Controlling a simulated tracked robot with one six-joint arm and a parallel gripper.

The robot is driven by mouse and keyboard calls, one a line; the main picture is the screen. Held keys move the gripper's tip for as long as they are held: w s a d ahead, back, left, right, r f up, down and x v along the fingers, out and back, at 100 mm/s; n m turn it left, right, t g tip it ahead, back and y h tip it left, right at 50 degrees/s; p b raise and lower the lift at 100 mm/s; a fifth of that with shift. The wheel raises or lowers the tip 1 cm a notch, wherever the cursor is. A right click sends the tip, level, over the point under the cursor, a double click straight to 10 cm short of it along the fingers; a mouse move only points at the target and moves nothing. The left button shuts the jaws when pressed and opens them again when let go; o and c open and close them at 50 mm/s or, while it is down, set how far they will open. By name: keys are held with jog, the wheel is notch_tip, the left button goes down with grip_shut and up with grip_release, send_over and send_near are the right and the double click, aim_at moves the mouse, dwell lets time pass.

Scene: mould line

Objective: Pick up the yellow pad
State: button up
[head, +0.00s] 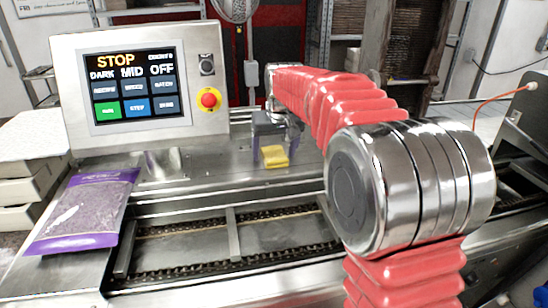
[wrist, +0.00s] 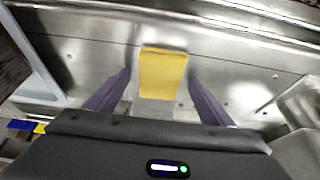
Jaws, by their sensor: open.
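The yellow pad (head: 274,156) lies on the metal deck of the machine, behind the chain conveyor. In the wrist view the yellow pad (wrist: 163,74) is between and slightly beyond the two purple-grey fingers. My gripper (wrist: 160,80) is open, with one finger on each side of the pad and a gap to each.
A control panel (head: 146,84) with a red emergency button (head: 208,99) stands at the left. A purple bag (head: 84,211) lies at the left front. The chain conveyor (head: 200,259) runs across the front. Bare metal deck (head: 222,172) surrounds the pad.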

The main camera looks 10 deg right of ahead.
aim_at(274, 154)
jog(key=shift+f, duration=0.1)
dwell(0.5)
jog(key=shift+c, duration=0.6)
jog(key=c, duration=1.1)
notch_tip(274, 154, up, 10)
